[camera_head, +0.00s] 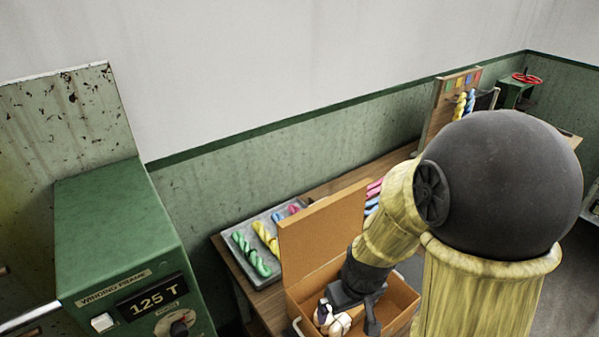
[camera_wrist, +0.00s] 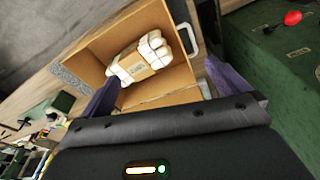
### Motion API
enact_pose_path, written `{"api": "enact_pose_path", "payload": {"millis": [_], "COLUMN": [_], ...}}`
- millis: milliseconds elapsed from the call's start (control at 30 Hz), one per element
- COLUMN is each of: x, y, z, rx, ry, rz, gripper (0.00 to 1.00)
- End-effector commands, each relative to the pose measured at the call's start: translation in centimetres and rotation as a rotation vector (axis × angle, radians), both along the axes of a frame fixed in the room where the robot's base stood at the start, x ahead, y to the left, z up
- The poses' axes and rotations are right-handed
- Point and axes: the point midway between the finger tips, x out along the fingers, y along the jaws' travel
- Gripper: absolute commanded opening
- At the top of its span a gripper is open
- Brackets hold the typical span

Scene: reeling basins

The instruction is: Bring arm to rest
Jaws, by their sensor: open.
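My gripper (camera_head: 352,312) is at the end of my arm, low over an open cardboard box (camera_head: 407,306). In the wrist view my gripper (camera_wrist: 160,88) has its two dark purple fingers spread wide apart, with nothing gripped between them. White banded skeins (camera_wrist: 141,60) lie inside the box, beyond the fingertips. In the head view the white bundle (camera_head: 333,318) shows partly, next to my gripper, and the rest of it is hidden. My arm bends down from the right and covers part of the box and the bench.
The box's raised flap (camera_head: 322,232) stands beside my forearm. A grey tray (camera_head: 236,238) with coloured skeins lies left of it on the wooden bench. A green winding frame machine (camera_head: 120,235) stands at the left. A rack board (camera_head: 445,100) stands at the back.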

Motion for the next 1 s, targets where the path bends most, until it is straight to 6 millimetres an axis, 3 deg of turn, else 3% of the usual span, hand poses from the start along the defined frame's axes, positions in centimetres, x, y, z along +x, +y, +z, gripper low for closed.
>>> {"api": "enact_pose_path", "payload": {"millis": [200,333,1000], "x": [-0.7,-1.1,-1.3], "y": [-3.4,-4.7,-4.9], "z": [3.0,4.0,4.2], "rx": [0.019,0.016,0.015], "ry": [-0.054,-0.073,-0.076], "rz": [-0.257,-0.351,-0.377], "gripper": [1.00,1.00,1.00]}}
